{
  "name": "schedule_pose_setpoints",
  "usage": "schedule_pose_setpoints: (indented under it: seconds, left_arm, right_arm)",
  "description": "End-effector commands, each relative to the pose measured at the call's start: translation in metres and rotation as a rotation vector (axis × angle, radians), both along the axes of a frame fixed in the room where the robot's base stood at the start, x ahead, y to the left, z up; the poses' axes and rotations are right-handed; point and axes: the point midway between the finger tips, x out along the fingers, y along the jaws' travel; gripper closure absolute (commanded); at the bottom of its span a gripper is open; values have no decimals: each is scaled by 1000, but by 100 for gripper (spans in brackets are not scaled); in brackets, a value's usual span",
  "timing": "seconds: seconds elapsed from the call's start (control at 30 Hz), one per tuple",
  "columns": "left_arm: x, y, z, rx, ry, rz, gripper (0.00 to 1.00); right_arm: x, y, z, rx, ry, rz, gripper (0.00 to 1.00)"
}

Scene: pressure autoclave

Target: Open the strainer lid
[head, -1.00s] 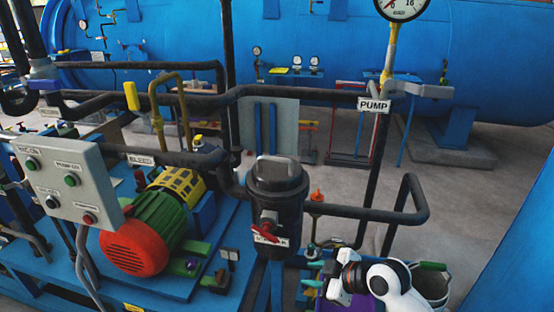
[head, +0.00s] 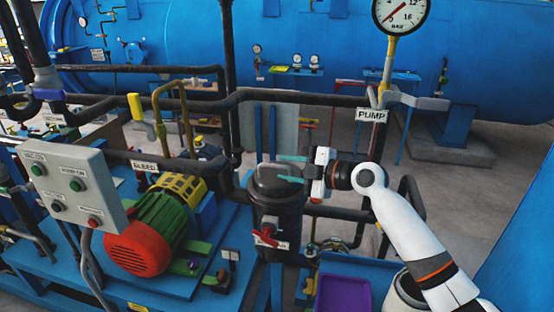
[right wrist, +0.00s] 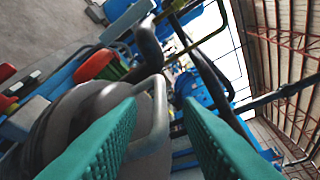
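The strainer is a dark upright cylinder (head: 277,222) in the middle of the head view, with a round dark lid (head: 275,187) on top. The lid sits level on the body and looks closed. My right gripper (head: 285,165) reaches in from the right at lid height, its teal fingers over the lid's top. In the right wrist view its fingers (right wrist: 160,130) are spread apart. A grey loop handle (right wrist: 158,112) of the lid shows between them, and I see no grip on it. My left gripper is not in view.
A red-handled valve (head: 265,237) is on the strainer's front. A green and red motor (head: 150,240) and a grey button panel (head: 70,190) stand to the left. Dark pipes run behind and to the right. A purple bin (head: 343,294) lies below right.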

Motion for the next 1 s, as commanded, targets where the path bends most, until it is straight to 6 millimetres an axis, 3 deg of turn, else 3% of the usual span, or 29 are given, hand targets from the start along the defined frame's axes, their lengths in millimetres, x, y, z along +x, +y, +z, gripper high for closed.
schedule_pose_setpoints:
  seconds: [0.23,0.6,0.83,1.0]
  left_arm:
    - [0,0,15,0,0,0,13]
    - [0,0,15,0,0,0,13]
    - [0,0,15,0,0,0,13]
    - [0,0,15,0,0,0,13]
  right_arm:
    - [20,26,-5,1,0,1,67]
    - [24,30,-9,-1,0,1,67]
    - [23,30,-9,-2,0,0,100]
    - [24,30,-9,-2,0,0,100]
